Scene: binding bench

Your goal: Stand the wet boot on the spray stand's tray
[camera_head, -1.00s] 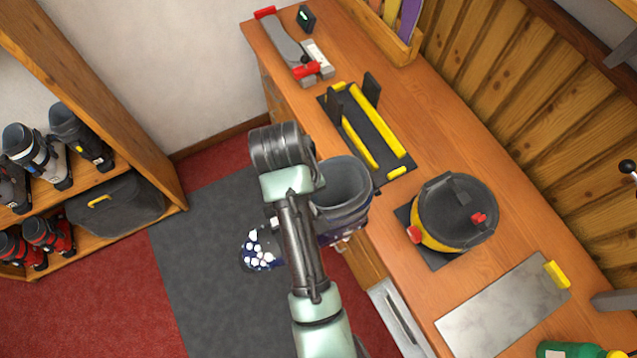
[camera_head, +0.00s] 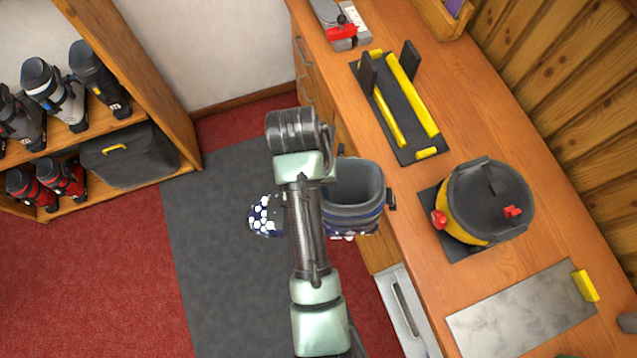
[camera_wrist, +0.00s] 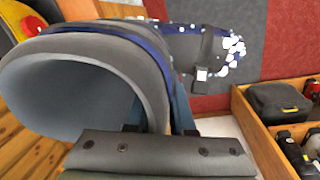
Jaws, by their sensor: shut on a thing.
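The boot (camera_head: 352,217) is dark grey and navy with white spots towards its toe. In the head view it hangs over the grey floor mat by the bench's front edge, with its open top facing up and its toe to the left. My forearm covers its middle. In the wrist view my gripper (camera_wrist: 160,118) is shut on the boot (camera_wrist: 148,62) by its cuff, and the wide opening shows at left. My fingertips are mostly hidden. I cannot pick out a spray stand or its tray for sure.
On the wooden bench (camera_head: 470,130) are a black base with yellow rails (camera_head: 407,120), a yellow-and-black round pot (camera_head: 487,205) and a grey metal plate (camera_head: 520,315). A shelf at left holds several boots and a black case (camera_head: 128,158). The floor mat (camera_head: 215,235) is clear.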

